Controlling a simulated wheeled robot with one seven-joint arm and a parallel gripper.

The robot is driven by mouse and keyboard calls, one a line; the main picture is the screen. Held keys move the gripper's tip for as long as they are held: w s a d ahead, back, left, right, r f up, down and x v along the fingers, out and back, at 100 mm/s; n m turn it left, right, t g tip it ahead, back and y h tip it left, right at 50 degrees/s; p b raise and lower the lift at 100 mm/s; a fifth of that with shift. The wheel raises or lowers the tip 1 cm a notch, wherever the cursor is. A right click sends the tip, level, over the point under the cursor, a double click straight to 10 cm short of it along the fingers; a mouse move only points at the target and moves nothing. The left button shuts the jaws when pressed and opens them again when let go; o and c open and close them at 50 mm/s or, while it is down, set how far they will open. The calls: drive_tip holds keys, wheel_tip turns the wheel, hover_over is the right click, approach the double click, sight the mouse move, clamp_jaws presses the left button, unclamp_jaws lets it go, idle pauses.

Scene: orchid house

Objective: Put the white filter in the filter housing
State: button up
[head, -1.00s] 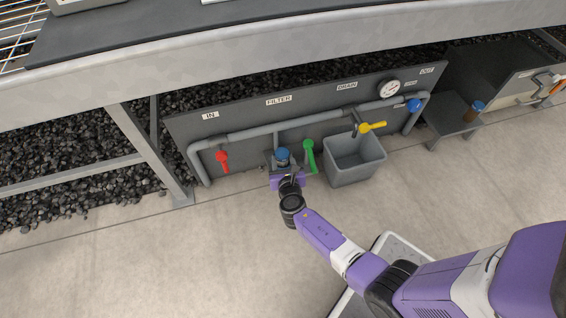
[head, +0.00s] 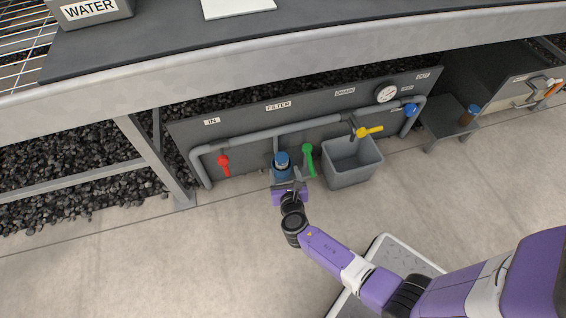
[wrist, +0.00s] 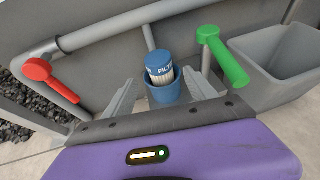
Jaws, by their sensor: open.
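The white filter (wrist: 163,75) has pleated sides and a blue cap with lettering. It stands in the blue cup of the filter housing (wrist: 166,94), leaning slightly, with its upper part above the rim. Its lower end is hidden inside the cup. In the head view its blue cap (head: 281,158) shows above the housing (head: 281,173), under the FILTER label. My gripper (wrist: 158,84) is open, with one grey finger on each side of the housing and a gap to the filter. In the head view my gripper (head: 286,184) is just in front of the housing.
A red-handled valve (head: 224,162) is left of the housing and a green handle (head: 308,157) close on its right. A grey bin (head: 350,178) stands further right under a yellow handle (head: 369,132).

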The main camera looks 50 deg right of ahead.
drive_tip(key=s+a+r+m+y+p, duration=0.1)
drive_tip(key=s+a+r+m+y, duration=0.2)
drive_tip(key=s+a+m, duration=0.55)
drive_tip(key=s+a+r+m+y+p, duration=0.1)
drive_tip(key=s+a+r+m+y, duration=0.4)
drive_tip(key=s, duration=0.7)
drive_tip(key=s+a+r+m+t, duration=0.1)
drive_tip(key=r+m, duration=0.3)
drive_tip(key=r, duration=0.5)
drive_tip(key=s+a+r+m+t, duration=0.2)
drive_tip(key=r+m, duration=0.3)
drive_tip(key=r, duration=0.4)
drive_tip(key=s+a+r+m+t+y, duration=0.1)
drive_tip(key=s+a+r+m+t, duration=0.1)
drive_tip(key=r+m, duration=0.3)
wheel_tip(320, 180, up, 4)
drive_tip(key=shift+s+a, duration=0.45)
drive_tip(key=shift+s, duration=0.3)
